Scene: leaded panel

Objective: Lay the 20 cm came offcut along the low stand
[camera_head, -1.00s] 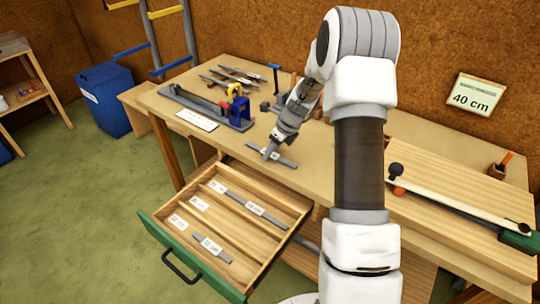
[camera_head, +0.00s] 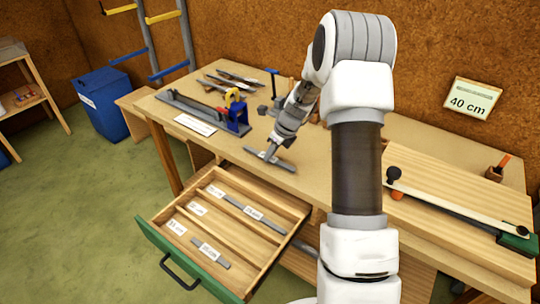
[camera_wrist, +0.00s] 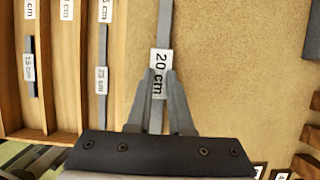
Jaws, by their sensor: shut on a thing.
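The 20 cm came offcut (camera_wrist: 159,112) is a thin grey strip with a white "20 cm" label. My gripper (camera_wrist: 160,82) is shut on it near the label, and the strip runs lengthwise between the fingers. In the head view the offcut (camera_head: 282,163) is at the bench's front edge, just behind the open drawer, with my gripper (camera_head: 268,153) over it. I cannot tell whether it touches the bench top. I cannot pick out the low stand with certainty.
The open drawer (camera_head: 150,233) holds labelled strips in compartments. On the bench are a long grey tool with a blue end (camera_head: 236,120), a white card (camera_head: 195,125) and several dark tools. The bench between card and offcut looks clear.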

